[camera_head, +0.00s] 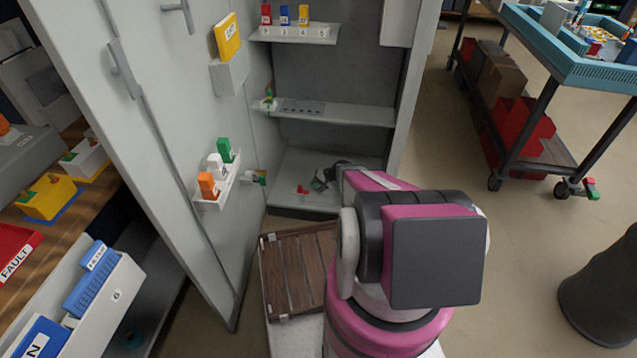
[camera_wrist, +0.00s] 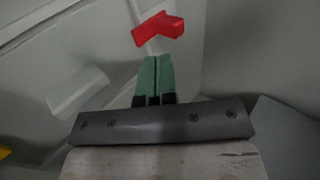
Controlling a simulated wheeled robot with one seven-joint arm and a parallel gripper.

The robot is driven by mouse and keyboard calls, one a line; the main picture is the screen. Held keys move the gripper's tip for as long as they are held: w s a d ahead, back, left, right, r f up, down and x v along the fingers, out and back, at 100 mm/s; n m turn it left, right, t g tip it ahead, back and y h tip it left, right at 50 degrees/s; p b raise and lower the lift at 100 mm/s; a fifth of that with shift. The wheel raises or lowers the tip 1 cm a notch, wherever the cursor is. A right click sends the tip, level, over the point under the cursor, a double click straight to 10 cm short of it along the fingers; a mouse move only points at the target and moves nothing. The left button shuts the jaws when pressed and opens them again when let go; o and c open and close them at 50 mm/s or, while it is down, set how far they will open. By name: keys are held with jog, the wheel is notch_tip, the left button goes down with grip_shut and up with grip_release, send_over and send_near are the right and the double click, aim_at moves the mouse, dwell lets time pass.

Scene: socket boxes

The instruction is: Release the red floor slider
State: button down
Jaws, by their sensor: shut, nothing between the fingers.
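The red floor slider (camera_head: 302,190) sits low on the floor of the open grey cabinet in the head view. In the wrist view the red slider (camera_wrist: 158,29) lies just beyond my fingertips, with a gap between. My gripper (camera_wrist: 153,75) has its two green fingers pressed together with nothing between them. In the head view my gripper (camera_head: 318,184) shows small and dark inside the cabinet, just right of the slider. My arm hides part of the cabinet's right side.
The cabinet door (camera_head: 150,130) stands open at the left, with a bin of coloured blocks (camera_head: 212,190). Shelves (camera_head: 335,112) lie above the slider. A wooden crate (camera_head: 300,270) stands in front of the cabinet. A blue cart (camera_head: 575,65) is at the right, with open floor between.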

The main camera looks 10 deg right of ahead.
aim_at(301, 186)
jog(key=x, duration=0.5)
jog(key=shift+w+a+f, duration=0.1)
jog(key=shift+a+f, duration=0.05)
jog(key=shift+f, duration=0.05)
jog(key=shift+a, duration=0.1)
jog(key=shift+w+a, duration=0.3)
jog(key=shift+a, duration=0.35)
jog(key=shift+w+a, duration=0.25)
jog(key=shift+a, duration=0.45)
